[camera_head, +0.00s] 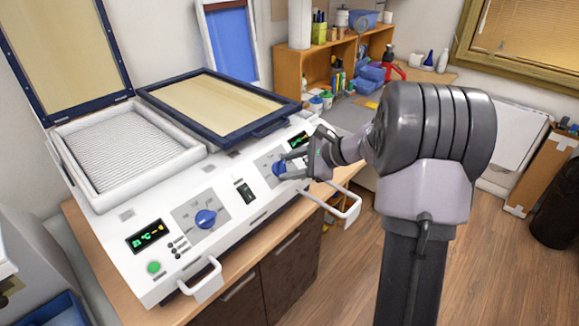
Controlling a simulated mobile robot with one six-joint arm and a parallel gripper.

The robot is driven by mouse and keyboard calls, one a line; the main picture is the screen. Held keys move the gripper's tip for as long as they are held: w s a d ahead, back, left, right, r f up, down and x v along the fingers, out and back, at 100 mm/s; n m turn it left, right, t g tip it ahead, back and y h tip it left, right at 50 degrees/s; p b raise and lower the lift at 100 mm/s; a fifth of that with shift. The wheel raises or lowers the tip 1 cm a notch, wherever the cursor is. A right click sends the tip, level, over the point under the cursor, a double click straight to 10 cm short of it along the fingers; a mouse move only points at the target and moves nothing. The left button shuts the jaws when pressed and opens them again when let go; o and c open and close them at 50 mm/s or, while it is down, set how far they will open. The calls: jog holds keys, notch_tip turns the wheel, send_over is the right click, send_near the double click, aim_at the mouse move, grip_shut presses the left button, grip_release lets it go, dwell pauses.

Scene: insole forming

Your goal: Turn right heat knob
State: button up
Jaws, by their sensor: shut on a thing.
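The white forming machine (237,222) stands on a wooden cabinet. Its right heat knob (279,168) is blue and sits on a grey dial plate, left of the right green display (299,140). My gripper (283,166) is at this knob, with its fingers shut on it and hiding part of it. The arm reaches in from the right. The left blue knob (206,218) sits on its own dial plate, clear of my gripper. The angle of the right knob's pointer cannot be made out.
Two white handles, the left (207,281) and the right (347,207), stick out from the machine's front. The left bay is open with its lid raised; a framed lid (222,103) covers the right bay. A cluttered shelf (290,68) stands behind. Floor is clear at lower right.

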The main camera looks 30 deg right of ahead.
dwell(0.3)
jog(key=o, duration=1.4)
jog(key=shift+r, duration=0.1)
jog(key=p+v, duration=0.3)
jog(key=v, duration=1.4)
jog(key=shift+s+r, duration=0.1)
jog(key=shift+s, duration=0.05)
